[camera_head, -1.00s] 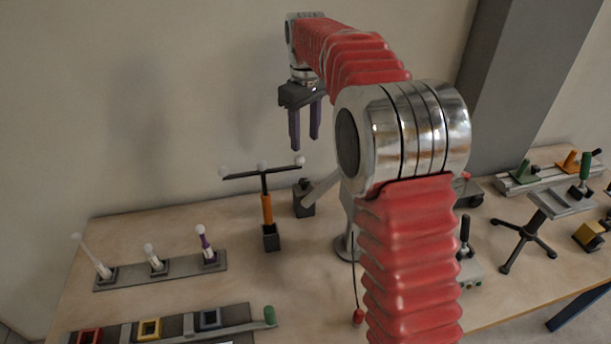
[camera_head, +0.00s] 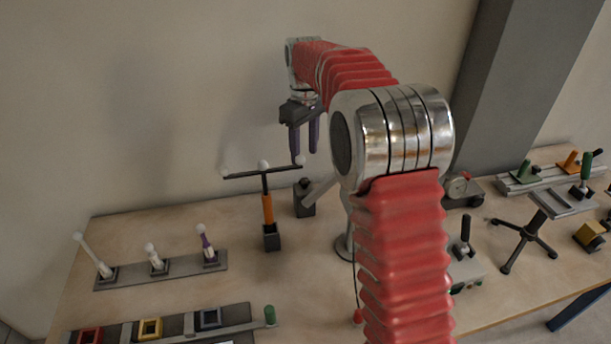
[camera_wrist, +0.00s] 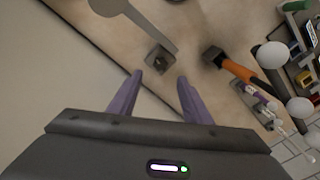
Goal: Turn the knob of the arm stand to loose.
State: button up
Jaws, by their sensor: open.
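My gripper (camera_head: 305,152) is open and empty, its two purple fingers pointing down. In the head view it hangs above the dark block (camera_head: 304,203) with a small dark top, which I take to be the arm stand's knob part. A grey bar (camera_head: 321,188) runs from this block toward the stand's post, which my arm largely hides. In the wrist view the block (camera_wrist: 160,58) lies just beyond my fingertips (camera_wrist: 160,76), roughly centred between them, with the bar (camera_wrist: 150,26) leading up-left. The fingers appear apart from it. The knob's setting is not readable.
An orange-handled T-shaped stand (camera_head: 267,210) with white balls is close on the left. A rack of white-tipped pegs (camera_head: 160,268) lies farther left. A small black tripod (camera_head: 528,238) and a grey box with a black lever (camera_head: 466,268) are on the right. A wall stands behind.

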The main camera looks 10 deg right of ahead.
aim_at(305, 180)
notch_tip(305, 180, down, 10)
jog(key=shift+r, duration=0.25)
dwell(0.3)
jog(key=c, duration=1.1)
jog(key=shift+o, duration=0.2)
jog(key=shift+d, duration=0.15)
